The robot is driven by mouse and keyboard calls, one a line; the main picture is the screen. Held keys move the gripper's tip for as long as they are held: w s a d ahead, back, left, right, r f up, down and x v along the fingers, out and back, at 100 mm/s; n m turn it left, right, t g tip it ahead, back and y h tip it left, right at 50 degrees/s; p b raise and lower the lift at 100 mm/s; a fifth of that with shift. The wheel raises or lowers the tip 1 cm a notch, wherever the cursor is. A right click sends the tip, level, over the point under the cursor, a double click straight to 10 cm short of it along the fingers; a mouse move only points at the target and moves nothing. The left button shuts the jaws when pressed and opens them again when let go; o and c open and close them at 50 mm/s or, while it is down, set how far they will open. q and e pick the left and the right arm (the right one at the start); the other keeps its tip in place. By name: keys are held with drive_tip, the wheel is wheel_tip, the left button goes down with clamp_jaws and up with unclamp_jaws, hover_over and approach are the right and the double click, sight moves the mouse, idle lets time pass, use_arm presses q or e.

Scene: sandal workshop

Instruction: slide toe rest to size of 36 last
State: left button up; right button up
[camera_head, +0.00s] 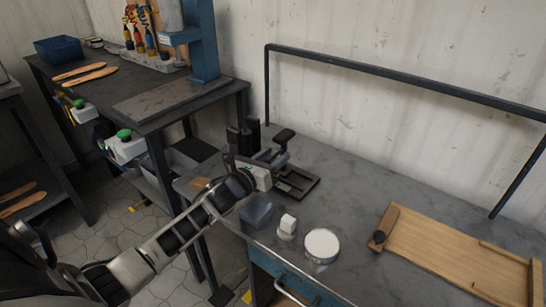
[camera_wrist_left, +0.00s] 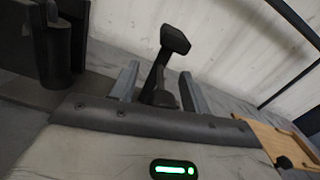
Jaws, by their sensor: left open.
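My left gripper (camera_head: 266,162) is at the black metal fixture on the left end of the bench. In the left wrist view its two grey fingers stand apart, open. A black post with a blocky knob (camera_wrist_left: 174,40) rises between or just beyond the fingers; I cannot tell whether they touch it. In the head view this knob (camera_head: 284,135) stands just beyond the gripper. The fixture's dark frame-like base (camera_head: 299,184) lies to the right of the gripper. I cannot tell which part is the toe rest; the gripper hides part of the fixture. My right gripper is out of view.
A wooden tray (camera_head: 450,250) lies to the right. A dark rail (camera_head: 400,78) runs above the bench's back.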

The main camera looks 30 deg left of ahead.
use_arm(q)
drive_tip(key=shift+c, duration=0.4)
clamp_jaws()
drive_tip(key=shift+w+a+b, duration=0.1)
drive_tip(key=shift+a+b, duration=0.25)
drive_tip(key=shift+a, duration=0.45)
drive_tip(key=shift+o, duration=0.4)
unclamp_jaws()
drive_tip(key=s+a, duration=0.1)
drive_tip(key=s, duration=1.5)
drive_tip(key=shift+b, duration=0.4)
drive_tip(key=shift+a, duration=0.1)
